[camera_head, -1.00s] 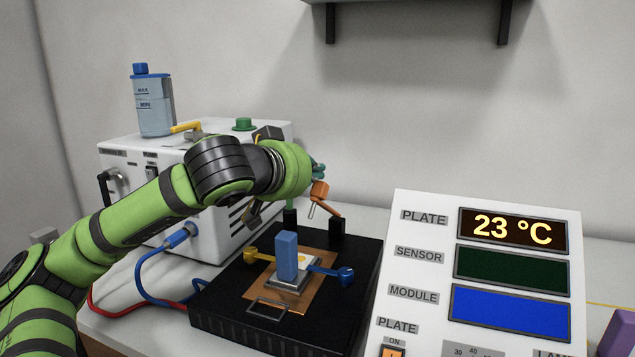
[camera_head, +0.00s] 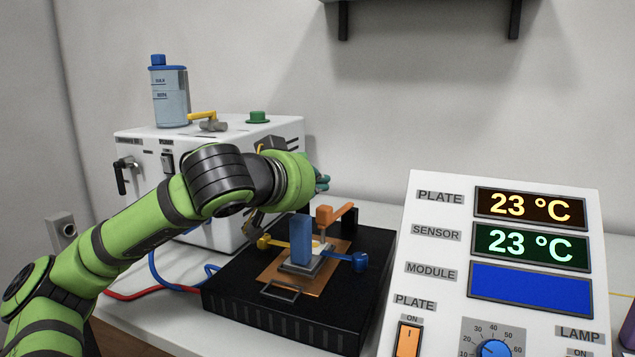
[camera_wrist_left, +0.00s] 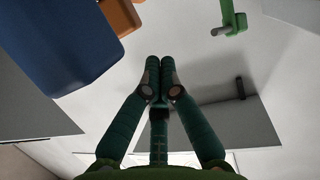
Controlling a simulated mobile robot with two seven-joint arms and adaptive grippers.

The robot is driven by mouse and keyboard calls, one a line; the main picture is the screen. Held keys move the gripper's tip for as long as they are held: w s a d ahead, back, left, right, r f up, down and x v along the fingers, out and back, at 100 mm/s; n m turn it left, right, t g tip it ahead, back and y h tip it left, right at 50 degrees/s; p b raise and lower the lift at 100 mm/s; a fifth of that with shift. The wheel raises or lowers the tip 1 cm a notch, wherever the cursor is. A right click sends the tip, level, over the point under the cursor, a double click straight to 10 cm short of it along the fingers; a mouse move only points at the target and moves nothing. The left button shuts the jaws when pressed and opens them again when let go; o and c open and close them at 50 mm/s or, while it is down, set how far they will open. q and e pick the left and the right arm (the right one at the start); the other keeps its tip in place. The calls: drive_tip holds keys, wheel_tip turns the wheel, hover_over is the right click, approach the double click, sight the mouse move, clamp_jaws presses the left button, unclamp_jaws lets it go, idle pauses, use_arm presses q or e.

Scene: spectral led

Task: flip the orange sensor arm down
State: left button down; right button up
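The orange sensor arm (camera_head: 336,213) lies roughly level over the black plate unit, its orange head beside the top of the blue block (camera_head: 301,240). Part of the arm shows behind the blue block in the left wrist view (camera_wrist_left: 120,14). My left gripper (camera_head: 321,181) is above and slightly left of the sensor arm, apart from it. In the left wrist view its teal fingers (camera_wrist_left: 160,66) are together with nothing between them. In the head view my wrist hides most of this gripper. My right gripper is not in view.
The black plate unit (camera_head: 225,293) carries a copper plate, a yellow arm (camera_head: 283,243) and a blue arm (camera_head: 345,257). The white display panel (camera_head: 425,254) stands at right, its sensor display reading 23 °C. A white box (camera_head: 128,170) with a bottle (camera_head: 172,95) stands behind my left arm.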

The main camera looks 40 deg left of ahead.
use_arm(q)
wheel_tip(320, 180, up, 4)
drive_tip(key=p, duration=0.3)
drive_tip(key=shift+a, duration=0.1)
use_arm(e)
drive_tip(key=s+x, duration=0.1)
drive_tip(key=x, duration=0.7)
use_arm(q)
drive_tip(key=s+d+f+b, duration=0.1)
drive_tip(key=s+f+b, duration=0.1)
drive_tip(key=s, duration=0.7)
drive_tip(key=shift+s+f, duration=0.15)
drive_tip(key=shift+s, duration=0.1)
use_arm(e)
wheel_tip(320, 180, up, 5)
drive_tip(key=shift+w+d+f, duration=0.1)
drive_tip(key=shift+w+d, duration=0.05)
